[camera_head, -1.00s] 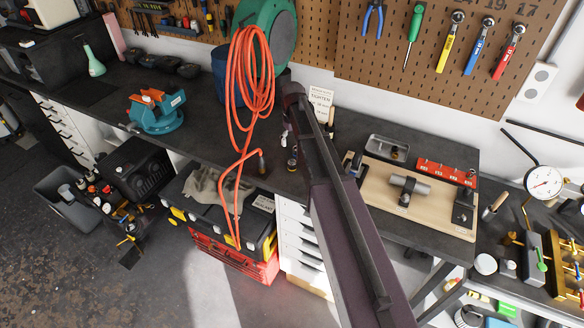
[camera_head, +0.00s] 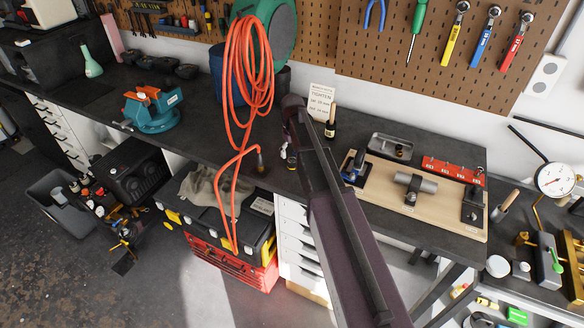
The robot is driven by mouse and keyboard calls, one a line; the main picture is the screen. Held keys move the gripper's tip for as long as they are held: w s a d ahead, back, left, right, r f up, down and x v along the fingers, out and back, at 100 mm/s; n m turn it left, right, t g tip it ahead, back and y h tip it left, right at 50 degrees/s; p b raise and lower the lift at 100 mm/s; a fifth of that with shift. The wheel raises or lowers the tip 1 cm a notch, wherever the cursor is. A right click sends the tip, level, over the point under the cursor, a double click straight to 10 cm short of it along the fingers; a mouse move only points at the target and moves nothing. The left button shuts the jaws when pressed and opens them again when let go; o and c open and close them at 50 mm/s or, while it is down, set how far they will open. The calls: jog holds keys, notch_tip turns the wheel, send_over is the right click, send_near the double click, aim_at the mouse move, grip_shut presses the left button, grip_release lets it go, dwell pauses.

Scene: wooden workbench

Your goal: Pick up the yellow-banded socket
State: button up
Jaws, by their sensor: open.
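A wooden board (camera_head: 455,222) on the right of the bench carries a grey cylinder in a clamp (camera_head: 416,182).
A red socket rack (camera_head: 452,170) and a grey tray (camera_head: 391,147) sit by the board. A sign (camera_head: 320,101) and a wooden-handled tool (camera_head: 331,122) stand behind my arm. An orange hose (camera_head: 240,90) hangs left of it. A teal vise (camera_head: 154,108) stands further left.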

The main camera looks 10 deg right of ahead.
aim_at(292, 161)
jog(key=shift+f, duration=0.25)
dwell(0.3)
jog(key=f+b, duration=0.5)
jog(key=shift+w, duration=0.2)
dwell(0.8)
grip_shut()
